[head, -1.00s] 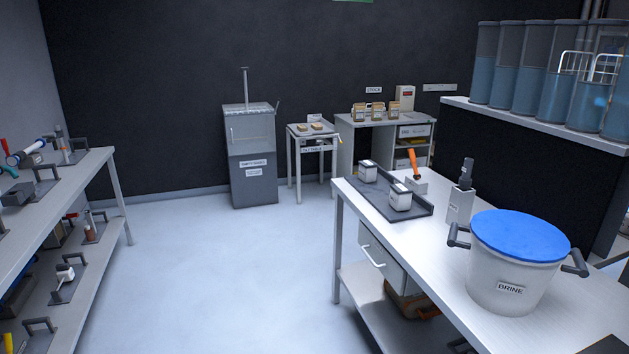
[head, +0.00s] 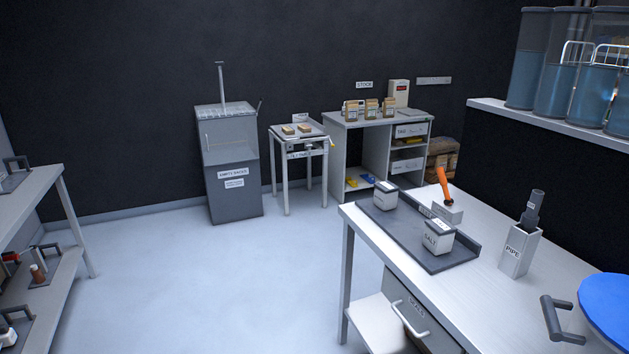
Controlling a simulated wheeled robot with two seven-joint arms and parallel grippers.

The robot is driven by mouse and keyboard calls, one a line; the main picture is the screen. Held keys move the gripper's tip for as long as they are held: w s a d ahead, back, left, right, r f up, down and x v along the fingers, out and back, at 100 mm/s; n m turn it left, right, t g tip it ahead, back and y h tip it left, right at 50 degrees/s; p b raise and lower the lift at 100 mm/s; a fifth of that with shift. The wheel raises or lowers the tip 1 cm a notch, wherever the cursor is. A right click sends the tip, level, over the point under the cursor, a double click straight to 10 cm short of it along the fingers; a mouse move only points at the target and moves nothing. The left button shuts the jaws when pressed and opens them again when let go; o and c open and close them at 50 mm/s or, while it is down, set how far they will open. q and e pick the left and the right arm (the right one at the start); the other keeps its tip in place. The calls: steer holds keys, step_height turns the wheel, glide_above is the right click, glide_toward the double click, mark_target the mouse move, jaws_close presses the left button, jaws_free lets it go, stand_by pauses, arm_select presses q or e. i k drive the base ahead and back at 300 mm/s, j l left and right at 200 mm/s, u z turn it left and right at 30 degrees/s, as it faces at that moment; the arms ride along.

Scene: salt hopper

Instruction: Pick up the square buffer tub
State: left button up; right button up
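Two small white square tubs with dark lids stand on a dark tray (head: 462,259) on the right-hand bench. The nearer square tub (head: 438,240) has a label that seems to read SALT. The farther square tub (head: 384,197) stands at the tray's back left, and its label is too small to read. I cannot confirm from lettering which one is the buffer tub. Neither of my grippers shows in the head view.
A PIPE holder (head: 516,251), an orange-handled tool (head: 443,184) in a block, and a blue-lidded round tub (head: 606,310) share the bench. Beyond are an EMPTY SACKS cabinet (head: 231,165), a small table (head: 299,136) and a shelf desk (head: 375,128). The floor (head: 200,280) between the benches is clear.

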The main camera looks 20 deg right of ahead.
mark_target(387, 194)
steer(key=i+z, duration=0.25)
steer(key=i, duration=0.15)
steer(key=i+j+z, duration=0.55)
steer(key=i, duration=0.25)
steer(key=i+j+z, duration=0.15)
steer(key=z, duration=0.25)
steer(key=i+j+z, duration=0.25)
steer(key=z, duration=0.15)
steer(key=i+j+z, duration=0.2)
steer(key=z, duration=0.2)
steer(key=i+j+z, duration=0.1)
steer(key=j+z, duration=0.25)
steer(key=i+j+z, duration=0.1)
steer(key=j+z, duration=0.4)
steer(key=j, duration=0.25)
steer(key=j+z, duration=0.5)
steer(key=j, duration=0.2)
steer(key=k, duration=0.05)
